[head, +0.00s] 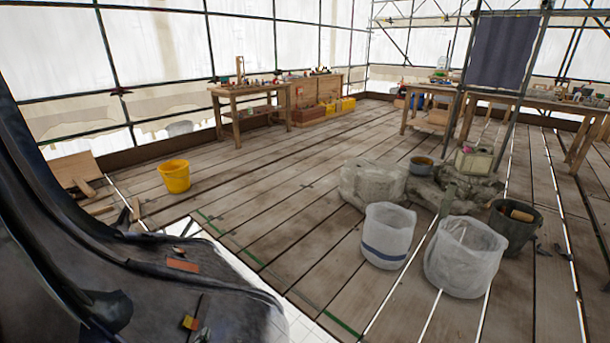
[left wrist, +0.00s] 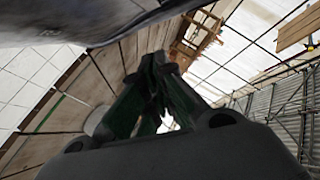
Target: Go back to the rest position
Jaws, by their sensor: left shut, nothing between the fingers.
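My left gripper (left wrist: 157,64) fills the middle of the left wrist view. Its dark green fingers come together at the tips, with nothing between them. It points over the plank floor (left wrist: 100,75). A grey curved surface (left wrist: 100,22) spans the top of that view, close to the gripper. In the head view I cannot clearly make out the left gripper's fingers. My right gripper is in neither view.
A big dark curved surface (head: 60,260) fills the head view's left side. A yellow bucket (head: 174,176), two white-lined bins (head: 388,236) (head: 463,257), a dark bucket (head: 513,228) and pale stone blocks (head: 375,185) stand on the planks. Workbenches (head: 245,92) line the back. The middle floor is clear.

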